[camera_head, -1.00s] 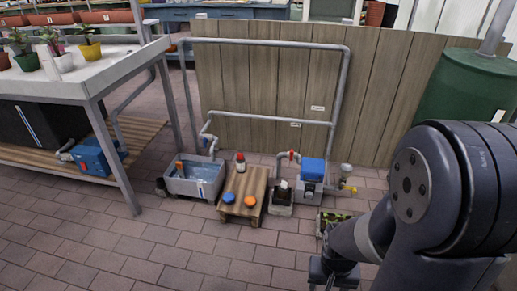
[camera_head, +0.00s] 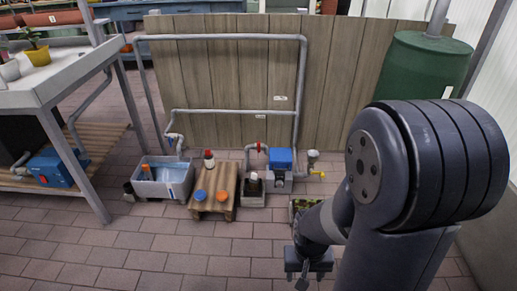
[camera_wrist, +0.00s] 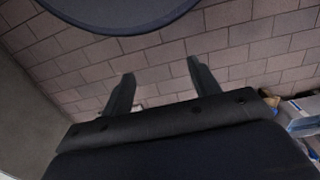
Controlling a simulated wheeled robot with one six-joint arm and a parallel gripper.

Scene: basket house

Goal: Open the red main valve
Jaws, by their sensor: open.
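A small red valve handle (camera_head: 261,146) sits on a short grey pipe left of a blue-topped pump unit (camera_head: 281,159), low in front of the wooden panel. My gripper (camera_head: 302,280) hangs at the bottom of the head view, nearer to me and right of the valve, apart from it. In the wrist view my gripper (camera_wrist: 160,72) has its two fingers spread with nothing between them, over brick paving. The red valve is not recognisable in the wrist view.
A grey water tub (camera_head: 162,181) and a wooden pallet (camera_head: 215,208) with orange and blue caps stand left of the pump. A yellow tap (camera_head: 318,174) is right of it. A green barrel (camera_head: 425,75) stands behind my arm.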

